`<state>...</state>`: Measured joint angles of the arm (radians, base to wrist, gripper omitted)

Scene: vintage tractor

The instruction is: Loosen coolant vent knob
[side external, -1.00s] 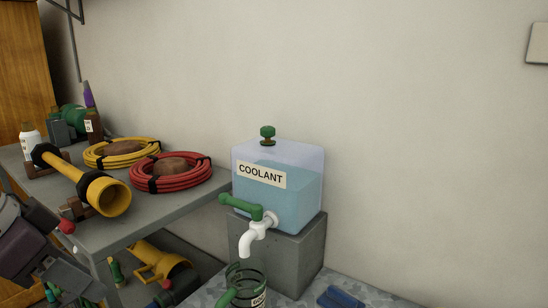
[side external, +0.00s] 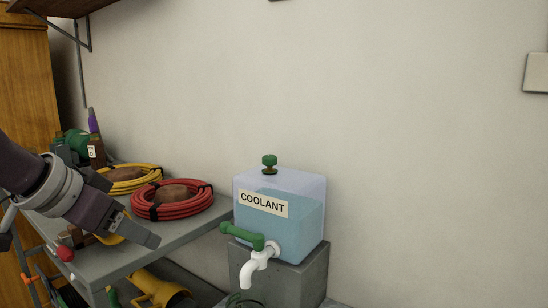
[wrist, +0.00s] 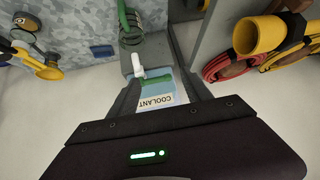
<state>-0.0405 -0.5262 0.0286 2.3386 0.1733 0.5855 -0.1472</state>
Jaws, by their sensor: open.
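My gripper (side external: 148,234) is open, left of the tank and well apart from the knob, over the grey shelf. In the wrist view, my gripper (wrist: 158,78) has its two fingers spread, with the tank's label (wrist: 157,101) upside down between them. The knob does not show in the wrist view. The tank has a white tap (side external: 254,268) with a green handle (side external: 242,235) on its front.
The tank stands on a grey block (side external: 302,285) against the wall. A red hose coil (side external: 172,212) and a yellow hose coil (side external: 125,188) lie on the shelf (side external: 195,240) to the left. The space above the tank is clear.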

